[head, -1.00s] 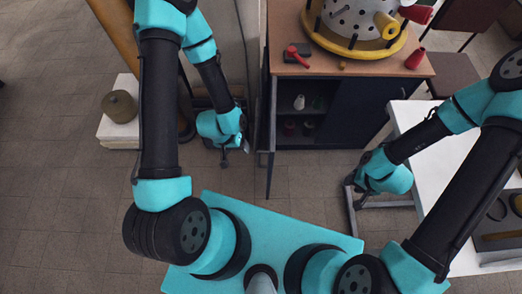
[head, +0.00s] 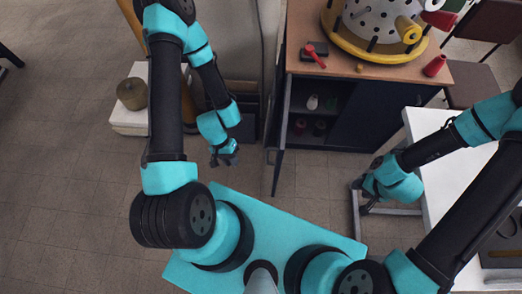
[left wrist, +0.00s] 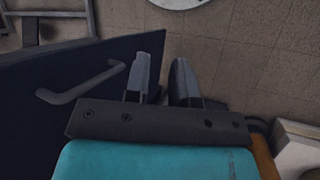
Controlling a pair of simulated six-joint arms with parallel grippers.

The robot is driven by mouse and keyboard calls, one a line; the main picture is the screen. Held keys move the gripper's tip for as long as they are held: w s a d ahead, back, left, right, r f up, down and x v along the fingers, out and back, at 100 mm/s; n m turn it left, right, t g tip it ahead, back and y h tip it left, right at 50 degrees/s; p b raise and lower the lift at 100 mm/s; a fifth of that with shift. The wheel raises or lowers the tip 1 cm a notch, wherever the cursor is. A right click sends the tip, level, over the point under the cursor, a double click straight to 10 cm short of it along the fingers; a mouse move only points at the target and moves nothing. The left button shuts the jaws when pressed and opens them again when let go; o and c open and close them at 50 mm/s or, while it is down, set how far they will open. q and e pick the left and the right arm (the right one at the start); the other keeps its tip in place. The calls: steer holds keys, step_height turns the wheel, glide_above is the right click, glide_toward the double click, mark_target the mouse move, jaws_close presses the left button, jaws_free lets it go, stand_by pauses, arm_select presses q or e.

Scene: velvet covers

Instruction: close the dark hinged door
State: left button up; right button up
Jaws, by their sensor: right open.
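The dark hinged door (head: 279,125) stands open at the left front of the dark cabinet (head: 368,112), seen almost edge-on in the head view. In the left wrist view the door (left wrist: 50,70) fills the left side as a dark panel with a grey bar handle (left wrist: 80,84). My left gripper (head: 226,158) is left of the door, on its handle side, apart from it in the head view. Its two fingers (left wrist: 162,75) are apart with nothing between them. My right gripper (head: 366,198) is open in front of the cabinet, beside the white table.
The cabinet top (head: 365,65) carries a white perforated drum (head: 375,25), a red tool (head: 316,55) and a red cone (head: 435,66). The open shelves hold small bottles. A white table (head: 440,150) stands right. A white block (head: 132,118) stands left.

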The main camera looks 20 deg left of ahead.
arm_select(q)
steer(key=s+h, duration=0.1)
steer(key=s+f+g+h, duration=0.1)
steer(key=shift+s+f+h, duration=0.1)
steer(key=shift+s+h, duration=0.25)
steer(key=shift+h, duration=0.05)
steer(key=shift+c, duration=1.4)
steer(key=shift+s+d+f+n+t+h, duration=0.1)
steer(key=shift+s+n+t+h, duration=0.1)
steer(key=shift+h, duration=0.25)
steer(key=shift+s+d+n+t+h, duration=0.1)
steer(key=shift+n+h, duration=0.1)
steer(key=shift+h, duration=0.25)
jaws_close()
steer(key=w+a+n+t+h, duration=0.3)
steer(key=w+a+t+h, duration=0.1)
steer(key=t, duration=0.7)
steer(key=shift+w+a+t+h, duration=0.3)
steer(key=shift+w+t+h, duration=0.1)
steer(key=shift+w+h, duration=0.5)
steer(key=shift+s, duration=0.1)
